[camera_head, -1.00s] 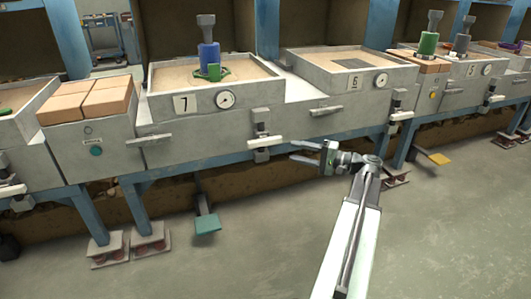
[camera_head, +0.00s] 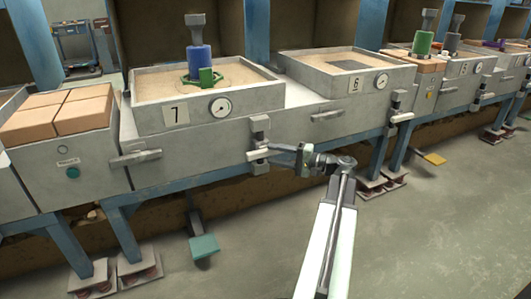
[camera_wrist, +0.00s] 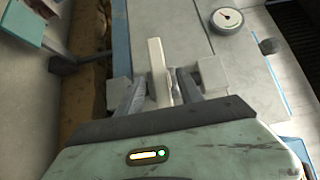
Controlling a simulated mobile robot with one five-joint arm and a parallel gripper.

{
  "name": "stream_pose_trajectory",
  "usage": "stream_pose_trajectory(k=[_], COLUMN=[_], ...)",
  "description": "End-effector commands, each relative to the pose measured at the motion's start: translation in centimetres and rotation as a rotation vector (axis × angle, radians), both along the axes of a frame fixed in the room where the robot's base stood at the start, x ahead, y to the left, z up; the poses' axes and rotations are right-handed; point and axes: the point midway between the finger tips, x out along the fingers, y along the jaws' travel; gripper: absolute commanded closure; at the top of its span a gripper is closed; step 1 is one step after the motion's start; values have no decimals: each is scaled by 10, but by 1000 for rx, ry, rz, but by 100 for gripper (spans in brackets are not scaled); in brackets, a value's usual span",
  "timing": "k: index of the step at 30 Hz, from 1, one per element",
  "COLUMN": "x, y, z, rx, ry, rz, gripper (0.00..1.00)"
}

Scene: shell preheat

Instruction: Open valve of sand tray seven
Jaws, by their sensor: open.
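Sand tray seven (camera_head: 150,123) is a grey box of sand with a "7" plate and a round gauge (camera_head: 220,106) on its front. Its valve (camera_head: 260,130) sits on the front wall right of the gauge, with a pale lever (camera_head: 258,155) lying roughly sideways. My gripper (camera_head: 272,152) is open at that lever. In the wrist view the lever (camera_wrist: 156,55) runs between the two fingertips (camera_wrist: 160,82), one on each side, with the fingers apart. I cannot tell whether either finger touches it. The gauge also shows in the wrist view (camera_wrist: 226,20).
Sand tray six (camera_head: 310,67) is to the right, with its own valve (camera_head: 397,108). A grey bar handle (camera_head: 135,158) juts from the front left of the valve. A teal pedal (camera_head: 204,246) is below.

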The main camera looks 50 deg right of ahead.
Motion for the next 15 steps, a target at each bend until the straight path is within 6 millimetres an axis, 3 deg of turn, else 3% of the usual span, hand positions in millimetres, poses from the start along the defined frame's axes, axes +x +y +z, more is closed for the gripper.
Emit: stream_pose_trajectory(k=[6, 15], x=[29, 35], y=[11, 13], z=[0, 0], rx=[0, 0], ry=[0, 0], rz=[-3, -6], gripper=[56, 56])
